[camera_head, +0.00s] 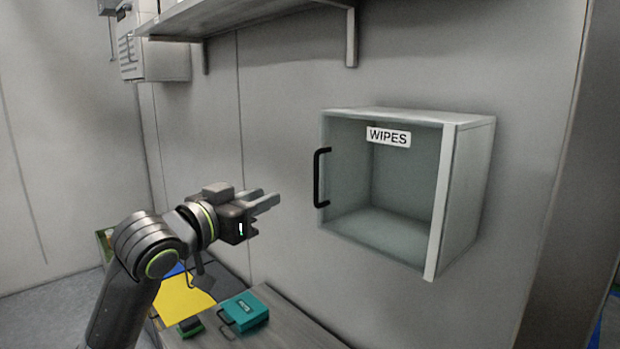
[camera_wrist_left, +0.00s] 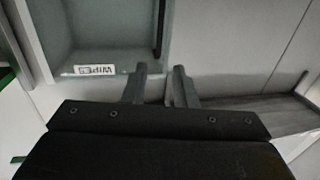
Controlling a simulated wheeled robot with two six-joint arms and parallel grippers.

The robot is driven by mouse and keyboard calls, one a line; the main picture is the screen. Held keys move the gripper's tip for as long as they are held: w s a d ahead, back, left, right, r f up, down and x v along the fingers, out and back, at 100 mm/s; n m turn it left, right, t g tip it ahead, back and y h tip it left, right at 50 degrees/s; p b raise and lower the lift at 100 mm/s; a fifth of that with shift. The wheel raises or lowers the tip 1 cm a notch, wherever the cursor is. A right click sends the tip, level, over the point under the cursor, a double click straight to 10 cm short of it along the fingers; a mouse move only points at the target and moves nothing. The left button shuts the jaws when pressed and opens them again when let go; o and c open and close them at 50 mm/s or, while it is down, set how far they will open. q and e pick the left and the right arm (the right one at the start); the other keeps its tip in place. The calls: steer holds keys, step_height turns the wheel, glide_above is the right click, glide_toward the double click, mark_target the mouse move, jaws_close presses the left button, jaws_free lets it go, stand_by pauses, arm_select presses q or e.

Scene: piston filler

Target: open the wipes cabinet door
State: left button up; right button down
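The wipes cabinet (camera_head: 462,200) is a grey box on the wall, with a WIPES label (camera_head: 388,137) at the top of its see-through front door (camera_head: 385,190). The door looks shut, flush with the box. A black upright bar handle (camera_head: 318,178) is at the door's left edge. My left gripper (camera_head: 273,202) is left of the handle and a little lower, apart from it. Its two fingers have an empty gap between them in the left wrist view (camera_wrist_left: 161,78), where the handle (camera_wrist_left: 160,28) and label (camera_wrist_left: 95,70) also show. My right gripper is not in view.
A shelf (camera_head: 240,15) with a bracket (camera_head: 351,38) is on the wall above. A bench (camera_head: 290,322) below holds a teal box (camera_head: 246,311) and a yellow sheet (camera_head: 184,299). The wall between gripper and cabinet is clear.

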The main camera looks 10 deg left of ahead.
mark_target(315, 177)
arm_select(q)
steer(key=p+x, duration=0.3)
steer(key=x, duration=1.4)
steer(key=shift+c, duration=0.2)
jaws_close()
